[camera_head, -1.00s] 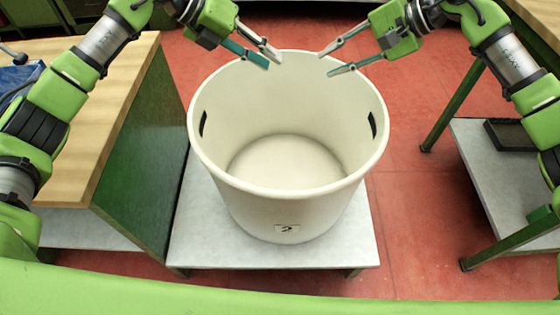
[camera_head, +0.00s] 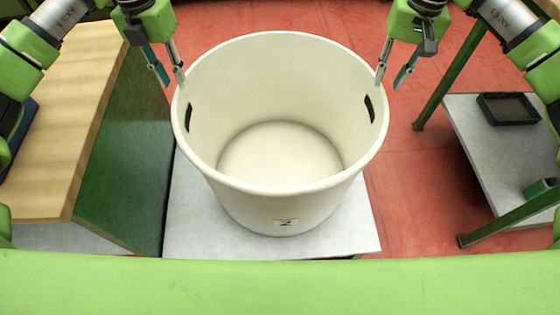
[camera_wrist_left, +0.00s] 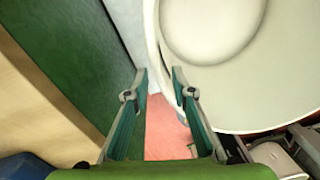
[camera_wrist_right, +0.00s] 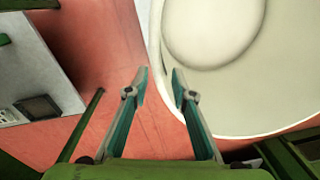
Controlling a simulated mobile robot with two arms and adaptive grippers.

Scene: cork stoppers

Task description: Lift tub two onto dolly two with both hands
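The large cream tub (camera_head: 290,205) stands upright and empty on a low grey table. Its small label (camera_head: 286,222) has a dark mark like a 2 or N. Dark handle slots show in its left wall (camera_head: 188,117) and right wall (camera_head: 369,108). My left gripper (camera_head: 173,85) is open, pointing down at the left rim; in the left wrist view (camera_wrist_left: 159,77) the rim shows between and behind its fingertips. My right gripper (camera_head: 390,86) is open at the right rim, likewise in the right wrist view (camera_wrist_right: 160,77). Neither visibly grips the tub. I see no dolly.
The low grey table (camera_head: 200,225) carries the tub. A wooden-topped green bench (camera_head: 60,130) stands close on the left. On the right, a grey-topped green-legged table (camera_head: 480,150) holds a dark tray (camera_head: 508,108). Red floor (camera_head: 410,200) is free between the tub and that table.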

